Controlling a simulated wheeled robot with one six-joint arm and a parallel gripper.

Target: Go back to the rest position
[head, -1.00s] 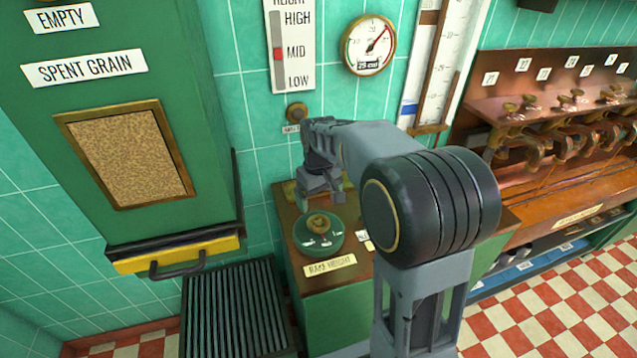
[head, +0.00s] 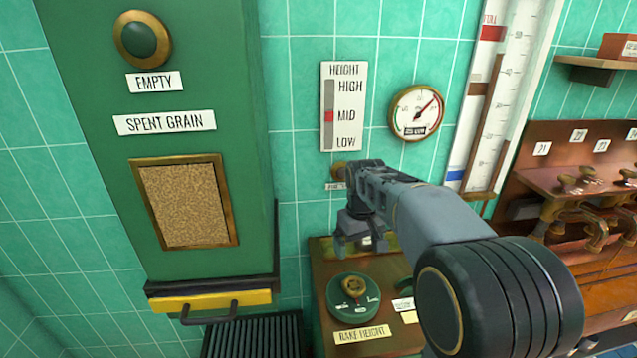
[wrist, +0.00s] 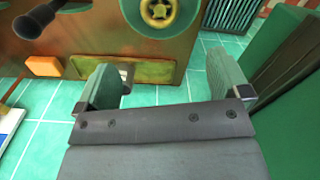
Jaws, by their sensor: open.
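My gripper (head: 359,243) hangs at the end of my grey arm, in front of the tiled wall and above the back of the brown-topped rake height console. In the wrist view my gripper (wrist: 165,92) shows two pale green fingers wide apart with nothing held between them. The rake height knob (head: 354,287), brass on a green round base, is below and in front of my gripper, apart from it. The same knob shows upside down at the top of the wrist view (wrist: 159,10). My arm hides part of the console's right side.
The green spent grain cabinet (head: 232,70) stands left, with a yellow handled drawer (head: 210,302) and a dark grate (head: 252,337) below. A height scale (head: 344,106) with its red marker at MID and a gauge (head: 417,112) hang on the wall. Brass taps (head: 590,182) stand right.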

